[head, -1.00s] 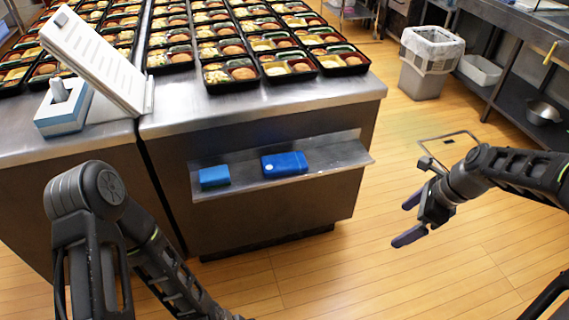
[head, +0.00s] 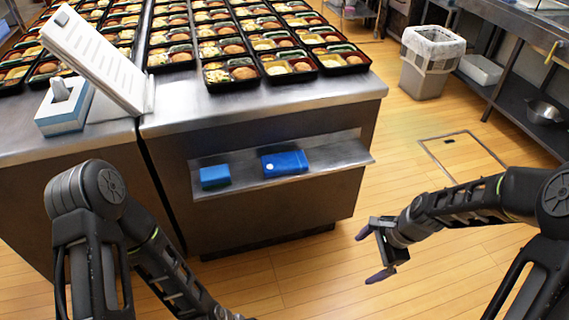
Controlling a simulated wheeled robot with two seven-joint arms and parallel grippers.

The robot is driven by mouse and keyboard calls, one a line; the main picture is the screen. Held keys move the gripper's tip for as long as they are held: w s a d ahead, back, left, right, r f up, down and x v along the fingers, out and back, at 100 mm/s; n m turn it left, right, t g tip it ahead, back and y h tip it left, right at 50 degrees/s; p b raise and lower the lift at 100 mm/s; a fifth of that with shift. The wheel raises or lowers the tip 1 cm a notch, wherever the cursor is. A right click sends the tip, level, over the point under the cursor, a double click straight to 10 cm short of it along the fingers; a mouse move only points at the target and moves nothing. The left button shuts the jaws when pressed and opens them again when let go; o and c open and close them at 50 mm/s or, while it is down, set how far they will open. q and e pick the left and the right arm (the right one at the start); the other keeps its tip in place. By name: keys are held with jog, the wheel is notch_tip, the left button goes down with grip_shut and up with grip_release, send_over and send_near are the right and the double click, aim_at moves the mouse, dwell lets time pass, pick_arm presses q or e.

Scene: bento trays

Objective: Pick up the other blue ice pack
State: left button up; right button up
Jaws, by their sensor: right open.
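A larger blue ice pack (head: 286,163) with a small white spot lies on the metal shelf (head: 330,158) on the front of the counter.
The steel counter (head: 270,109) above the shelf holds many filled bento trays (head: 232,76). A white panel (head: 97,60) and a blue-white box (head: 62,112) stand at its left. A bin (head: 430,62) stands at the back right.

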jog(key=s+a+f+n, duration=1.3)
jog(key=s+a+n, duration=0.1)
jog(key=s, duration=0.3)
jog(key=shift+s+f+n+g, duration=0.3)
jog(key=shift+f+n, duration=0.1)
jog(key=shift+a, duration=0.1)
jog(key=shift+c, duration=0.5)
